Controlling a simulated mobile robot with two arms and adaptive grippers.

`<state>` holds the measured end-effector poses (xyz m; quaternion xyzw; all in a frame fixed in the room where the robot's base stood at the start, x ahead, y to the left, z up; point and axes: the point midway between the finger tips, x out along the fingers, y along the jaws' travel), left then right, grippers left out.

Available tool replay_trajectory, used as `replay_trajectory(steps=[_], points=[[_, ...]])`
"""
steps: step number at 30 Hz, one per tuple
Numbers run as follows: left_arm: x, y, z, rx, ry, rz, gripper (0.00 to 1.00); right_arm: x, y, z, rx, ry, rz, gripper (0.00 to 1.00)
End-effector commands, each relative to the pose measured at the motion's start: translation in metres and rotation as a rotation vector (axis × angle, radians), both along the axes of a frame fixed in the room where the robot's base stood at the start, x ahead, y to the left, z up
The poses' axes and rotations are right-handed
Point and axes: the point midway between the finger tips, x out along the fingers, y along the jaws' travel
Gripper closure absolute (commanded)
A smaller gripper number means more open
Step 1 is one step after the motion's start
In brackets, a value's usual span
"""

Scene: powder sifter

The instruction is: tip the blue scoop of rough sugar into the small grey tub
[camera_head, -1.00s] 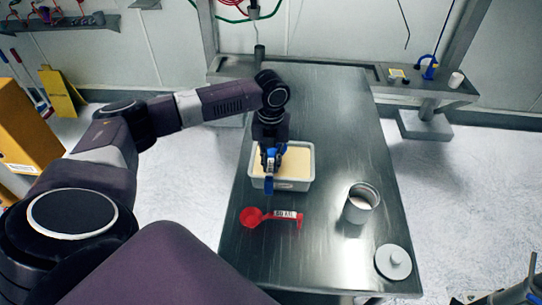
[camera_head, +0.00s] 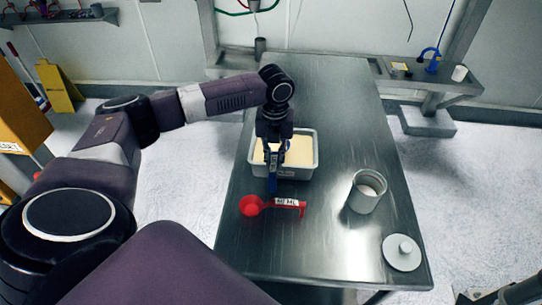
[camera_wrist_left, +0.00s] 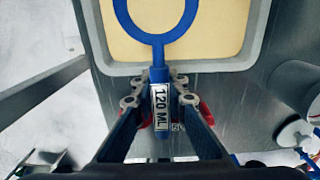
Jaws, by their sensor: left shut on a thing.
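My left gripper (camera_head: 272,172) is shut on the handle of the blue scoop (camera_wrist_left: 185,35), which carries a "120 ML" label. In the left wrist view the scoop's round rim lies over the cream-coloured sugar in a rectangular grey container (camera_head: 300,173). The inside of the rim has the same cream colour, so I cannot tell how full the scoop is. A small round grey tub (camera_head: 361,203) stands open to the right, with pale contents inside. A dark part of my right arm shows at the bottom right corner; its fingers are not clear.
A red scoop (camera_head: 252,205) with a white label lies on the metal table (camera_head: 330,250) in front of the container. A round grey lid (camera_head: 403,253) lies near the table's front right. The table is clear between the container and the tub.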

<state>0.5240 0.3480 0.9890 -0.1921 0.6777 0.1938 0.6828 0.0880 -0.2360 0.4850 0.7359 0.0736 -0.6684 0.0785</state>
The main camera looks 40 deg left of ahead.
Motion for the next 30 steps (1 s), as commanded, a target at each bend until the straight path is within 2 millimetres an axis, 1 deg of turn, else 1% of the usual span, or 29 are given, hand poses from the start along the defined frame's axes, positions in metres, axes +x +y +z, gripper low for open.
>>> replay_trajectory(steps=[1,3,20,22,30], points=[[0.002,-0.008,-0.004,-0.008,0.001,-0.006,1.0,0.0,0.0,-0.004,0.0,0.001,0.0,0.6],[0.004,-0.013,-0.005,-0.008,0.002,-0.007,1.0,0.0,0.0,-0.006,0.0,0.001,0.0,0.6],[0.023,-0.048,-0.007,-0.01,0.005,-0.011,1.0,0.0,0.0,-0.024,0.0,0.0,0.0,0.6],[0.021,-0.044,-0.004,-0.009,0.009,-0.008,1.0,0.0,0.0,-0.018,0.0,0.0,0.0,0.6],[0.009,-0.024,-0.004,-0.002,0.014,-0.003,1.0,0.001,0.001,-0.005,0.001,-0.001,-0.001,0.6]])
